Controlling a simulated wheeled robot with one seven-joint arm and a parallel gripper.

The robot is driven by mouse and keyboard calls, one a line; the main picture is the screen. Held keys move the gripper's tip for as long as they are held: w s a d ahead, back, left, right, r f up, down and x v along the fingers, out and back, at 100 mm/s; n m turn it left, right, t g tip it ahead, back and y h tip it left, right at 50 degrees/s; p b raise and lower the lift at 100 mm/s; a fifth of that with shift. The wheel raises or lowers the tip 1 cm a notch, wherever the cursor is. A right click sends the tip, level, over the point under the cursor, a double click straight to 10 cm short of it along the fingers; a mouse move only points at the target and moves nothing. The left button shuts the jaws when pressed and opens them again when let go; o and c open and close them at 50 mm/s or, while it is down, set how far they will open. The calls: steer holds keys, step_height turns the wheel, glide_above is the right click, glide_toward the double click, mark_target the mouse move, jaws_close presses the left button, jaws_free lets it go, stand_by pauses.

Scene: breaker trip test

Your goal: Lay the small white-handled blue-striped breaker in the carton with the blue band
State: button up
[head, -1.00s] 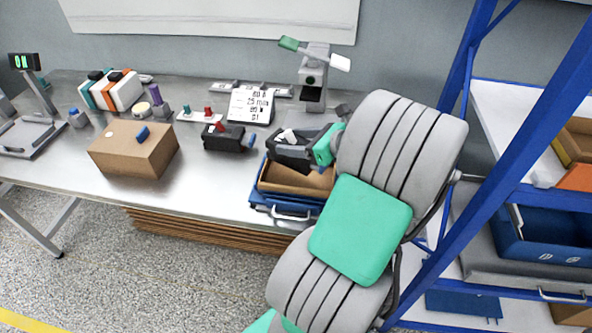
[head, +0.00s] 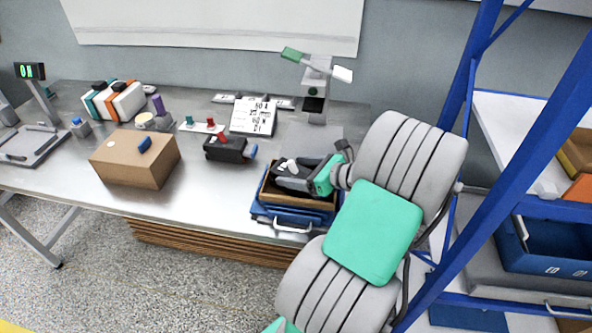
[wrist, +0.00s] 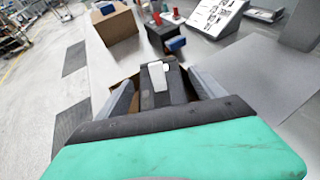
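The small breaker (wrist: 158,88), dark with a white handle, lies between my gripper's fingers in the wrist view. Its white handle also shows in the head view (head: 291,165). No blue stripe can be made out. My gripper (wrist: 162,82) is open around it, with narrow gaps between the breaker and the grey fingers. In the head view my gripper (head: 298,175) is down at the opening of a brown open carton (head: 268,191) at the table's right front. Blue shows on and below the carton's front; my gripper hides much of its inside.
A dark breaker with a red handle (head: 227,149) lies left of the carton. A closed brown box (head: 135,158) stands farther left. A display card (head: 253,116) and a stand (head: 315,85) are behind. A blue rack post (head: 450,215) rises close on the right.

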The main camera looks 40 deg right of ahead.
mark_target(300, 175)
steer(key=shift+s+r, duration=0.15)
steer(key=shift+r, duration=0.15)
steer(key=p+v, duration=1.1)
steer(key=w+a+n+g+y, duration=0.1)
steer(key=w+a+n+g, duration=0.3)
steer(key=a+n, duration=0.3)
steer(key=w+a+n+g, duration=0.4)
steer(key=a+n, duration=0.3)
steer(key=n, duration=0.1)
steer(key=s+a+r+n+h, duration=0.1)
steer(key=a+r+n, duration=0.2)
steer(key=a+n, duration=0.2)
steer(key=s+a+r+n+g+h, duration=0.1)
steer(key=s+a+r+n+h, duration=0.1)
steer(key=a+n, duration=0.3)
steer(key=s+a+r+n+h, duration=0.1)
steer(key=a+r+n, duration=0.3)
steer(key=a+n, duration=0.2)
steer(key=shift+s+r+n+g+h+b, duration=0.15)
steer(key=shift+n, duration=0.4)
steer(key=shift+s+r+n+g+h+b, duration=0.15)
steer(key=shift+n, duration=0.4)
steer(key=shift+c, duration=0.3)
